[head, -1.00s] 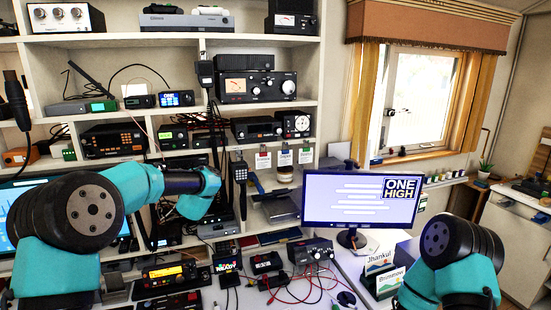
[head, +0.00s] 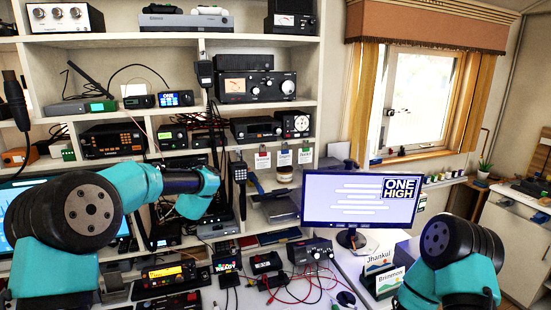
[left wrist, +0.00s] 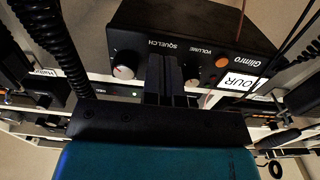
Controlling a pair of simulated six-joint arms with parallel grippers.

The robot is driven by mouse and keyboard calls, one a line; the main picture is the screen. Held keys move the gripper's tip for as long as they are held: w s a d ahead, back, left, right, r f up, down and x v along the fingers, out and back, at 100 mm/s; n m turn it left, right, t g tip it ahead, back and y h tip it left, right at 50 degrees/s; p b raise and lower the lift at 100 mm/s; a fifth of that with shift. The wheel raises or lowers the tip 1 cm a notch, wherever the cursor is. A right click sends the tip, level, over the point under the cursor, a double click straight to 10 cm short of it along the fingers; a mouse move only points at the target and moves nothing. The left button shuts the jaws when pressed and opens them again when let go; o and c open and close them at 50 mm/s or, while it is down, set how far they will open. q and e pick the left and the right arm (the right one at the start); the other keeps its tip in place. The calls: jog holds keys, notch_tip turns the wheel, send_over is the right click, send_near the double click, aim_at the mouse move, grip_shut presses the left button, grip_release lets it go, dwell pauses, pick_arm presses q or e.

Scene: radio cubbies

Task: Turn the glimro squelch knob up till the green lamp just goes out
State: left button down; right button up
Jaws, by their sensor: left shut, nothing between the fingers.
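The black Glimro radio (left wrist: 190,35) fills the top of the left wrist view, its lettering slanted. The squelch knob (left wrist: 123,72), dark with a pale face, sits left of my gripper. My left gripper (left wrist: 172,68) is shut and empty, its dark fingers pointing at the panel between the squelch knob and the orange round part (left wrist: 222,62). The fingers appear apart from the squelch knob. My right gripper is outside the picture.
A coiled black cord (left wrist: 62,45) hangs left of the radio in the left wrist view. A white label (left wrist: 241,82) and thin cables are on the right. In the head view, shelves (head: 335,45) hold several radios, and a monitor (head: 358,200) stands on the cluttered desk.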

pick_arm(q)
jog(key=shift+w+a+r, duration=0.2)
jog(key=shift+a+r, duration=0.25)
jog(key=shift+a, duration=0.25)
jog(key=shift+f, duration=0.4)
dwell(0.3)
jog(key=v, duration=0.5)
jog(key=shift+s+d+f, duration=0.2)
jog(key=shift+s+d, duration=0.1)
jog(key=shift+s, duration=0.05)
